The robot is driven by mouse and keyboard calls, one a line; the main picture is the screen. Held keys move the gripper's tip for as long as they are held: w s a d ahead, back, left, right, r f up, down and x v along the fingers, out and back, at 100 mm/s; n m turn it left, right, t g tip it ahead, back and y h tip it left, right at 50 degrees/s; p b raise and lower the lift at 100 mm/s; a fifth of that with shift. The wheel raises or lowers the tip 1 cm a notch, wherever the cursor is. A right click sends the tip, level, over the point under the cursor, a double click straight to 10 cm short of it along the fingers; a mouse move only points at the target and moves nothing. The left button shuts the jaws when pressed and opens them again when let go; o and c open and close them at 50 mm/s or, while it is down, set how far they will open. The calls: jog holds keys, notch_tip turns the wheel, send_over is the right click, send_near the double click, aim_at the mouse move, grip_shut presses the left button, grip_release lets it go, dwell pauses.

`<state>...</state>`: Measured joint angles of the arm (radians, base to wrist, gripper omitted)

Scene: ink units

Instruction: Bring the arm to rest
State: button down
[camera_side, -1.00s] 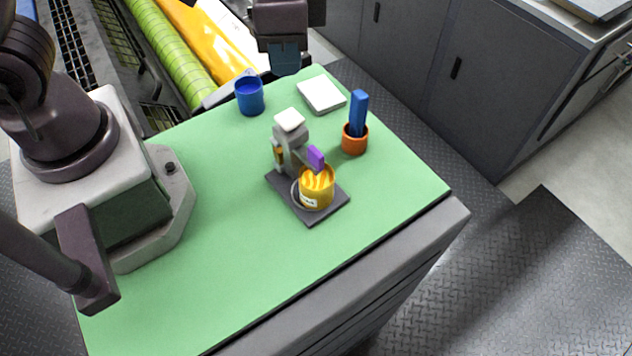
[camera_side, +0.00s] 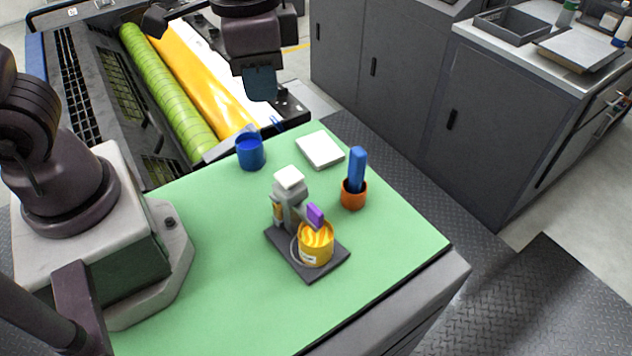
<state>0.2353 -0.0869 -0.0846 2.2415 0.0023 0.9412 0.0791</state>
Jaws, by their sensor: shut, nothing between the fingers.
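My gripper (camera_side: 260,84) hangs above the back edge of the green table top (camera_side: 215,285), higher than the things on it. Its fingers are shut and hold nothing. My arm's base stands at the left of the table. On the table, clear of the gripper, a dark plate (camera_side: 313,275) bears a grey stand with a white top (camera_side: 289,179) and a yellow pot (camera_side: 316,248). A purple piece (camera_side: 315,215) is at the pot's rim; I cannot tell whether they touch.
A blue cup (camera_side: 250,152) and a white pad (camera_side: 320,150) stand near the back edge. An orange cup (camera_side: 353,196) holds an upright blue block (camera_side: 357,168). A press with a green roller (camera_side: 165,95) lies behind. The table's front left is bare.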

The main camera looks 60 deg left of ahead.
jog(key=s+a+r+n+t, duration=0.4)
jog(key=s+a+r+t, duration=0.1)
jog(key=s+a+r, duration=0.1)
jog(key=a+r, duration=0.1)
jog(key=a, duration=0.1)
jog(key=shift+s+a+r+n, duration=0.15)
jog(key=shift+s+a+n, duration=0.1)
jog(key=shift+a+n, duration=0.05)
